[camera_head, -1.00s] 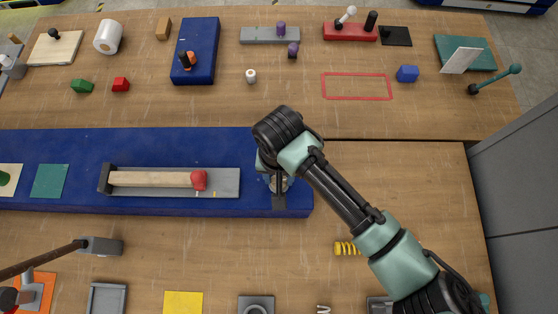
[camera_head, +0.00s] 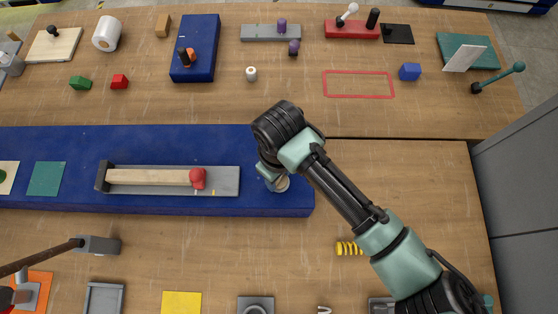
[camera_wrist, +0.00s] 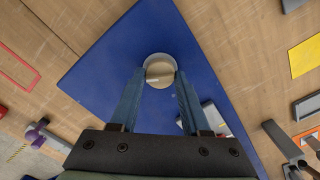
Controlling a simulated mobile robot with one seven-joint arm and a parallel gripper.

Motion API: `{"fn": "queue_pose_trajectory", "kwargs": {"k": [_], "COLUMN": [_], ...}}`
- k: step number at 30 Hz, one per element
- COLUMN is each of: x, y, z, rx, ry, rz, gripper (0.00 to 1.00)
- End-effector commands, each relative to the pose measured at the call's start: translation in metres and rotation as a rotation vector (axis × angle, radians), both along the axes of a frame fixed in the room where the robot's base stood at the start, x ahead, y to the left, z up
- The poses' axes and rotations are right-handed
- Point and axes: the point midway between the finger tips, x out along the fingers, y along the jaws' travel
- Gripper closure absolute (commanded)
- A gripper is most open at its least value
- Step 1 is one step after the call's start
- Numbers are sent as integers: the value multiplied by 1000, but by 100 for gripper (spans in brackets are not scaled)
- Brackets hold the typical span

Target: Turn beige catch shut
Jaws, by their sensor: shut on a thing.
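The beige catch (camera_wrist: 159,72) is a round, beige-topped knob in a pale ring on the blue board (camera_wrist: 110,70). In the head view the catch (camera_head: 281,185) shows partly below my wrist, near the right end of the blue board (camera_head: 255,206). My gripper (camera_wrist: 160,78) comes down over it, with one finger on each side of the knob and shut on it. The arm hides much of the catch and the fingers in the head view. Which way the catch is turned is hard to tell.
A grey plate (camera_head: 227,183) with a wooden bar and red knob (camera_head: 197,178) lies left of the catch on the same board. A yellow spring (camera_head: 348,248) lies to the lower right. Bare tabletop (camera_head: 400,170) is right of the board.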

Motion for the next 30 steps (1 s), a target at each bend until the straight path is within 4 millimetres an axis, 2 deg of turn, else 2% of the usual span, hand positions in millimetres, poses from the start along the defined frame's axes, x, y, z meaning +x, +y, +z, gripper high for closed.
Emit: {"fn": "queue_pose_trajectory", "kwargs": {"k": [15,30], "x": [1,1], "y": [0,1], "z": [0,1], "rx": [-1,2], "ry": [-4,-5], "rz": [419,554], "gripper": [100,100]}}
